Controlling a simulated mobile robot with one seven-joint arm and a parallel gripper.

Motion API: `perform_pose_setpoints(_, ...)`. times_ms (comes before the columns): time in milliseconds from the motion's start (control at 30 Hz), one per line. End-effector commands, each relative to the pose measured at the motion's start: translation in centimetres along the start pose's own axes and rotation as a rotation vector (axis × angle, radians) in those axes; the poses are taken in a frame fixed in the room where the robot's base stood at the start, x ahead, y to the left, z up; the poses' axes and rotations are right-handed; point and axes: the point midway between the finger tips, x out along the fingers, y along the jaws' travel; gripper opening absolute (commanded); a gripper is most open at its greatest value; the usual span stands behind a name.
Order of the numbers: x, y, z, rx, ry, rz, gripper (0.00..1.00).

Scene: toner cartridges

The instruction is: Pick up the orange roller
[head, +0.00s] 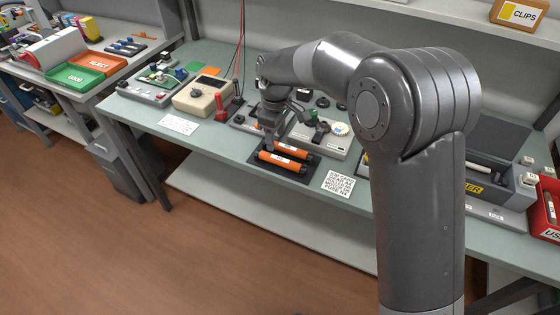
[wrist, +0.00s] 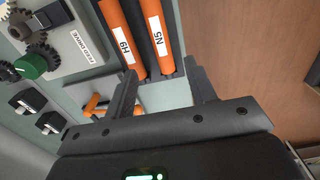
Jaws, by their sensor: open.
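Two orange rollers with white labels lie side by side on a black tray (head: 256,172) at the bench's front edge. In the head view, one roller (head: 294,152) is at the back and the other (head: 288,164) in front. In the wrist view, the labels read H9 on the left roller (wrist: 112,17) and N5 on the right roller (wrist: 164,55). My gripper (wrist: 162,74) is open and empty near the rollers' lower ends. Its left fingertip is near the H9 roller's end, and its right fingertip is right of N5. In the head view, my gripper (head: 269,143) is beside the rollers, partly hidden.
A grey device with gears (wrist: 70,40) is left of the rollers in the wrist view. A beige meter (head: 203,96) and a red stand (head: 227,107) are to the left.

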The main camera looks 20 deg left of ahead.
Motion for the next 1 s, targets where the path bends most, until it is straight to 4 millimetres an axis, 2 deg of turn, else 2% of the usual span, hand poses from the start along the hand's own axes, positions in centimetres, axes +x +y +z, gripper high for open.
perform_pose_setpoints(100, 2.1, -0.1, 0.1, 0.000, -0.003, -0.003, 0.51)
perform_pose_setpoints(367, 4.1, -0.1, 0.5, 0.003, -0.002, -0.001, 0.51)
perform_pose_setpoints(533, 6.6, -0.3, 1.5, 0.004, -0.002, -0.003, 0.51)
perform_pose_setpoints(633, 7.9, -0.2, 1.4, 0.003, -0.001, -0.002, 0.51)
perform_pose_setpoints(767, 8.6, -0.2, 1.4, 0.003, 0.000, 0.000, 0.51)
perform_pose_setpoints(967, 8.6, -0.2, 1.4, 0.003, 0.000, 0.000, 0.51)
perform_pose_setpoints(1000, 8.6, -0.2, 1.4, 0.003, 0.000, 0.000, 0.48)
